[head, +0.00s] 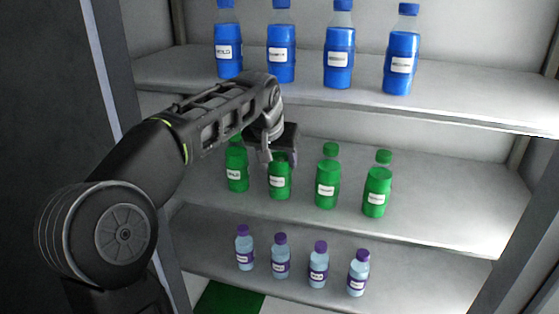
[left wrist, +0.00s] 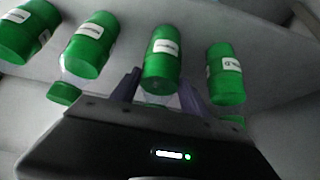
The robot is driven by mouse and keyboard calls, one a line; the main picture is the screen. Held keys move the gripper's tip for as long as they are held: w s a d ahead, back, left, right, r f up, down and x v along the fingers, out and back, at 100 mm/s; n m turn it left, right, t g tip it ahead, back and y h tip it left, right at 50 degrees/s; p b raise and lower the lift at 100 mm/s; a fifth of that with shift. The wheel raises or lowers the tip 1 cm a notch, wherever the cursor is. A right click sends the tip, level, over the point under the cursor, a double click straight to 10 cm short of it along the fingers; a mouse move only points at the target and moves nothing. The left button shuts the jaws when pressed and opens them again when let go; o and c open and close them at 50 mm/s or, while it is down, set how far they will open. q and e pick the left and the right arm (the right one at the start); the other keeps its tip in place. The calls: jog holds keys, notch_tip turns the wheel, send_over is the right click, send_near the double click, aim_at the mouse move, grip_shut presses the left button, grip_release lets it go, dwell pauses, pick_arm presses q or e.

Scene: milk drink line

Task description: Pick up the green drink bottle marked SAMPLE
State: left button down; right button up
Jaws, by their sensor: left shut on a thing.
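Several green bottles with white labels stand in a row on the middle shelf. My left gripper (head: 279,155) is shut on the second green bottle from the left (head: 279,182), near its top. In the left wrist view the fingers (left wrist: 160,90) sit on either side of this bottle (left wrist: 161,66). The gripper hides its cap in the head view. Its base looks level with the row, on or very near the shelf. Its label is too small to read, so I cannot tell whether it says SAMPLE. My right gripper is not in view.
Neighbouring green bottles stand close on the left (head: 237,170) and right (head: 326,184), with another (head: 376,192) further right. Blue bottles (head: 339,60) stand on the upper shelf (head: 460,105) above my arm. Small purple-capped bottles (head: 318,268) stand on the lower shelf. The middle shelf's right end (head: 460,200) is free.

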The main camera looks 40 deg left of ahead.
pick_arm(q)
jog(key=s+d+r+b, duration=0.1)
jog(key=s+d+r, duration=0.1)
jog(key=s, duration=0.4)
jog(key=s+d+r, duration=0.2)
jog(key=s+r, duration=0.3)
jog(key=s, duration=0.1)
jog(key=shift+s+d+r+b, duration=0.15)
jog(key=shift+s+d+b, duration=0.1)
jog(key=shift+b, duration=0.1)
